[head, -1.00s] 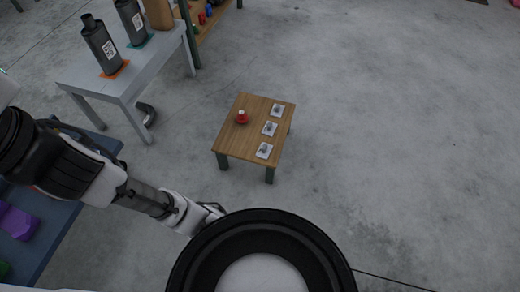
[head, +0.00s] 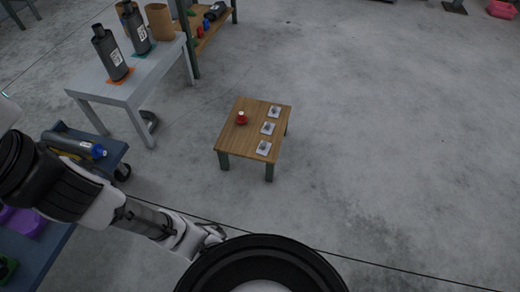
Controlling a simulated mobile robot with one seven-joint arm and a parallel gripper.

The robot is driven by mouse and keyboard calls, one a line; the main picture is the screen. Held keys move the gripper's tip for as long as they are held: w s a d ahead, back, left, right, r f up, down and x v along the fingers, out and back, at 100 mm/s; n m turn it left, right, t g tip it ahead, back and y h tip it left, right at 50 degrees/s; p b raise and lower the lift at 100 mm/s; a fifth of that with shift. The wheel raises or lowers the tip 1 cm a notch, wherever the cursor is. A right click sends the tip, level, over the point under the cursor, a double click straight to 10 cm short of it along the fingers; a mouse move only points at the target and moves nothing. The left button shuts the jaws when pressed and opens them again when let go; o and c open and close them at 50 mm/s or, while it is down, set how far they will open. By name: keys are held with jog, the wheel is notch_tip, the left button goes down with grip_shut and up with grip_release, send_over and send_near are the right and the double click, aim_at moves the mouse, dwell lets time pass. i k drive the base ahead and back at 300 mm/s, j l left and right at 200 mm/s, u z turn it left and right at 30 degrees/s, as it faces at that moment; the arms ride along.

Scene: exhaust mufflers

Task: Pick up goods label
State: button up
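Three small whitish labels lie in a row along the right side of a low wooden table (head: 239,138): a far one (head: 274,112), a middle one (head: 268,128) and a near one (head: 264,148). Each has a dark mark too small to read. My gripper (head: 217,236) is at the end of my arm at lower left, in front of the table and apart from it. Its fingers are small and partly hidden, so I cannot tell whether they are open or shut.
A red object (head: 241,118) stands on the wooden table's left side. A grey table (head: 105,92) at upper left bears dark mufflers (head: 110,55) with labels on them. A blue cart (head: 50,243) is at left. The floor right of the wooden table is clear.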

aim_at(268, 128)
jog(key=u, duration=1.5)
jog(key=z, duration=1.55)
jog(key=i+l+u, duration=0.2)
jog(key=i+l, duration=0.35)
jog(key=i+l+u, duration=0.25)
jog(key=i+l, duration=0.25)
jog(key=l, duration=0.2)
